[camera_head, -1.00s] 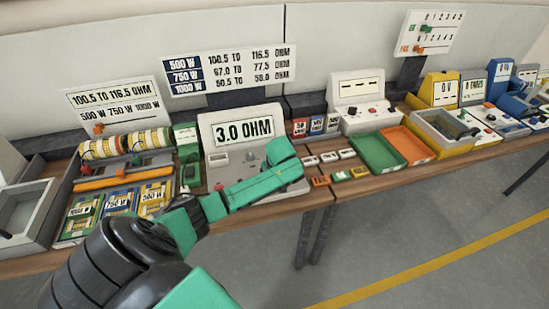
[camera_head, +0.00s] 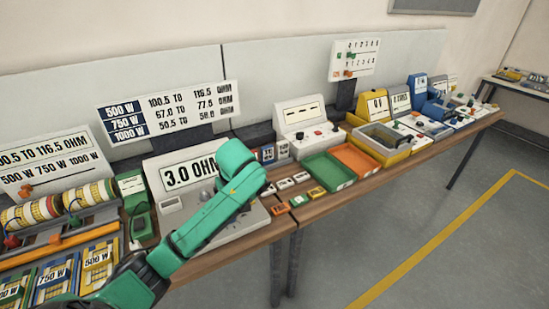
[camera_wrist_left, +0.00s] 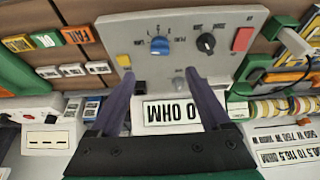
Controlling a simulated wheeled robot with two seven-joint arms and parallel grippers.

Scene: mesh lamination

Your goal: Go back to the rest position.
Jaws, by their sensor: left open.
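My left arm (camera_head: 205,225) comes in from the lower left of the head view and crosses in front of the resistance meter (camera_head: 169,203), which reads "3.0 OHM". The arm covers part of the meter's panel, and I cannot make out the gripper there. In the left wrist view my left gripper (camera_wrist_left: 158,76) has its two dark fingers wide apart with nothing between them. It is over the meter (camera_wrist_left: 135,30), seen upside down with a blue knob (camera_wrist_left: 160,46), a black knob (camera_wrist_left: 206,43) and a red button (camera_wrist_left: 243,39). My right gripper is in neither view.
Mesh rolls (camera_head: 88,195) and wattage-marked packs (camera_head: 98,263) lie left of the meter. Green (camera_head: 327,172) and orange (camera_head: 356,160) trays, small tags (camera_head: 299,200) and a grey bin (camera_head: 387,139) stand to its right. Open floor (camera_head: 430,235) lies in front of the bench.

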